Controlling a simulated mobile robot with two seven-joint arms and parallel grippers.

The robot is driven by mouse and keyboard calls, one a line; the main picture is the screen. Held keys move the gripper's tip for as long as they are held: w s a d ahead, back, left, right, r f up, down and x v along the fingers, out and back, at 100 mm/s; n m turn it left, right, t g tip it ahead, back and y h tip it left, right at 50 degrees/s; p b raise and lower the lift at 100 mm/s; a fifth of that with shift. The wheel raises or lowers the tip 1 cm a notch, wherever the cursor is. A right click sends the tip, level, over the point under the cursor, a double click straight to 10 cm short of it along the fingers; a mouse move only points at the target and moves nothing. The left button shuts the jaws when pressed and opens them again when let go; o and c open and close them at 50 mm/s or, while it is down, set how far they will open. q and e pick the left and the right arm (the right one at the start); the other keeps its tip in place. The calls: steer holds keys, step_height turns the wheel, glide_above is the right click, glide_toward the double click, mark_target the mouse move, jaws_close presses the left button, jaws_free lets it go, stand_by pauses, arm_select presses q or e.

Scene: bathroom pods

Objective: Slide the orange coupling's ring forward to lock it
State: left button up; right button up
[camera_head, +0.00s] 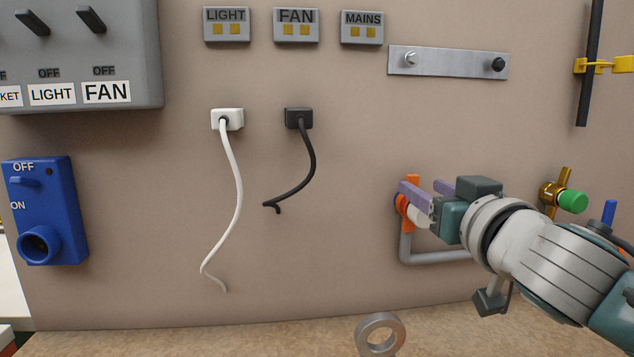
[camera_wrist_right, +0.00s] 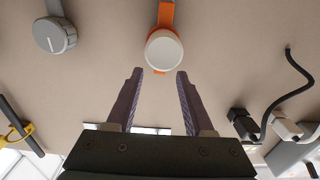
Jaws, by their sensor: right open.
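The orange coupling (camera_head: 412,184) is at the wall end of a grey pipe, with a white round end and a bit of blue beside it. In the right wrist view the orange coupling (camera_wrist_right: 166,14) is at the top centre, its white end (camera_wrist_right: 164,51) facing the camera. My right gripper (camera_head: 421,185) is open at the coupling, its purple fingers partly covering it. In the wrist view the fingertips (camera_wrist_right: 160,73) are apart, with the white end just beyond them and nothing between them. I cannot tell whether a finger touches it. My left gripper is not in view.
A grey pipe (camera_head: 406,246) bends below the coupling. A brass valve with a green cap (camera_head: 573,202) is to the right. A white cable (camera_head: 238,190) and a black cable (camera_head: 314,160) hang left. A grey ring (camera_head: 363,335) stands on the counter (camera_head: 220,341).

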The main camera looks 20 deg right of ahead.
mark_target(414, 182)
steer(key=shift+x, duration=1.8)
jaws_close()
